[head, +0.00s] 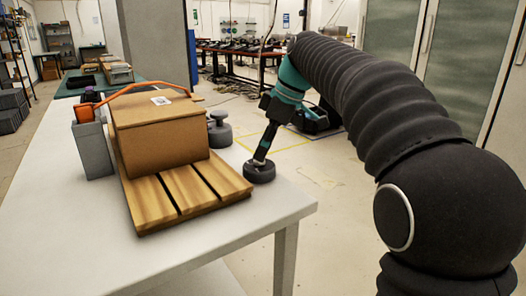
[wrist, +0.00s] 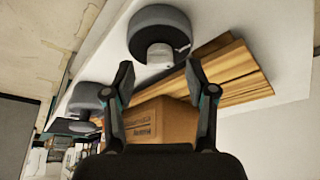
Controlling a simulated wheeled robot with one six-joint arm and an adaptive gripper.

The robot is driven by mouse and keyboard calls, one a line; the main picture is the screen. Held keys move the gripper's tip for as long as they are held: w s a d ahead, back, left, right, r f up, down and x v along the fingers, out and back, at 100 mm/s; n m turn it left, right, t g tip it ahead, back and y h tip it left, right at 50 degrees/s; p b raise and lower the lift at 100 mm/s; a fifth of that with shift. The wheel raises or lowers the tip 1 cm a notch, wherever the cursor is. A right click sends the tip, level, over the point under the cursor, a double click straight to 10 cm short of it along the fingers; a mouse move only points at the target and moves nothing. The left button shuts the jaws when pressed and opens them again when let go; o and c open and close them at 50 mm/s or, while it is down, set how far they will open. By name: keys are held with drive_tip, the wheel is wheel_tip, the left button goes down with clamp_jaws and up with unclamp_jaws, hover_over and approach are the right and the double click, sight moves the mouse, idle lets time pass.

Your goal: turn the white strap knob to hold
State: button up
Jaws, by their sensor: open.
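The white strap knob (wrist: 160,55) rises from a dark round base (wrist: 158,28) in the wrist view, and a small dark mark shows on its side. My gripper (wrist: 159,76) is open, with a fingertip on either side just short of the knob; I cannot tell whether either touches it. In the head view the dark round base (head: 259,173) sits on the table beside the wooden pallet's right corner. My gripper (head: 263,154) points down just above it and hides most of the knob. An orange strap (head: 135,88) arches over the cardboard box (head: 160,135).
The box stands on the wooden pallet (head: 150,213). A grey block (head: 93,150) stands left of the box. The table's front is clear.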

drive_tip(key=shift+a+f, duration=0.2)
drive_tip(key=shift+f, duration=0.25)
clamp_jaws()
